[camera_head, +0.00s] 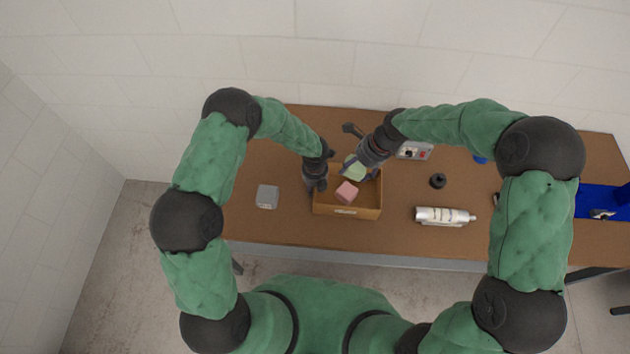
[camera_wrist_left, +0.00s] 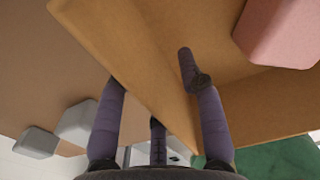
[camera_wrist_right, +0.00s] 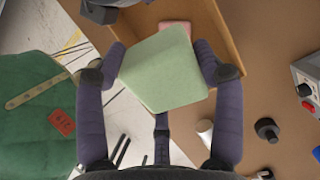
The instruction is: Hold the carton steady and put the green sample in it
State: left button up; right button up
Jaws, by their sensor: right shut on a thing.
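The open brown carton (camera_head: 345,211) stands on the table with a pink block (camera_head: 347,192) inside. My left gripper (camera_head: 316,183) is at the carton's left wall. In the left wrist view its fingers (camera_wrist_left: 150,75) are apart, on either side of the wall (camera_wrist_left: 150,95); I cannot tell if they touch it. My right gripper (camera_wrist_right: 163,70) is shut on the green sample (camera_wrist_right: 165,72), a pale green block. In the head view the sample (camera_head: 354,168) is at the carton's back part, partly hidden by the gripper, and its height is unclear.
A grey block (camera_head: 267,197) sits left of the carton. A silver cylinder (camera_head: 444,216), a black knob-like object (camera_head: 438,181) and a grey box with a red button (camera_head: 415,151) are to the right. A blue mat (camera_head: 597,203) lies at the far right. Table in front of the carton is clear.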

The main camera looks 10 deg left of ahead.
pick_arm(q)
jog(key=shift+f, duration=0.3)
jog(key=shift+c, duration=0.3)
grip_shut()
pick_arm(e)
jog(key=shift+f, duration=0.1)
jog(key=shift+f, duration=5.45)
jog(key=o, duration=0.9)
jog(key=shift+f, duration=0.15)
